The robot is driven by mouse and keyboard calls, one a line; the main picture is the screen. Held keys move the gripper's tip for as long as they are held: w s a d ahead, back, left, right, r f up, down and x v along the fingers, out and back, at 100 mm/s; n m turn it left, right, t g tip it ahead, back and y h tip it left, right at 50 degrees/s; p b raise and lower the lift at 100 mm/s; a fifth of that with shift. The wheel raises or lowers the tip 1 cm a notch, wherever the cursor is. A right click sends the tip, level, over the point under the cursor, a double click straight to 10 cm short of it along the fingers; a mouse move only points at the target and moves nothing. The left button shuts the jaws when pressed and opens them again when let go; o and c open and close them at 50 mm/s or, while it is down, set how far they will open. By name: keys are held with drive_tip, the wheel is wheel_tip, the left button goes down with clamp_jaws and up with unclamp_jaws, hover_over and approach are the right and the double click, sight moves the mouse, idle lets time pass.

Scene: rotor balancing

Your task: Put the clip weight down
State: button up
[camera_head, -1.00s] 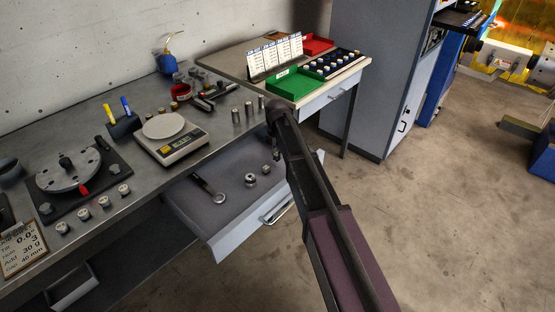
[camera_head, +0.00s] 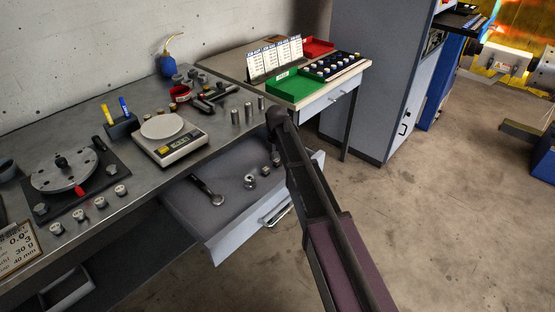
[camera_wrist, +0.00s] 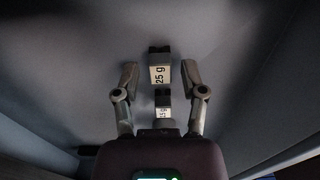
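In the wrist view a dark clip weight (camera_wrist: 160,69) with a white label reading 25 g lies on a grey surface that looks like the drawer floor. My gripper (camera_wrist: 160,74) has its two fingers spread, one on each side of this weight, with a visible gap to both. A second labelled weight (camera_wrist: 163,112) shows nearer the palm; its number is hard to read. In the head view my arm hides most of the gripper. The open drawer (camera_head: 225,238) holds small metal pieces (camera_head: 250,182) and a wrench (camera_head: 208,190).
The bench carries a scale (camera_head: 170,138), a rotor on its stand (camera_head: 65,173), several small weights along the front and upright cylinders at the right. A side table holds a green tray (camera_head: 295,86) and a rack of knobs (camera_head: 332,64).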

sight(277, 160)
drive_tip(key=shift+r, duration=0.2)
idle(0.3)
wheel_tip(277, 160, up, 12)
drive_tip(key=p, duration=1.2)
idle(0.9)
drive_tip(key=s+d+m, duration=2.3)
drive_tip(key=s+m, duration=0.3)
drive_tip(key=m, duration=0.2)
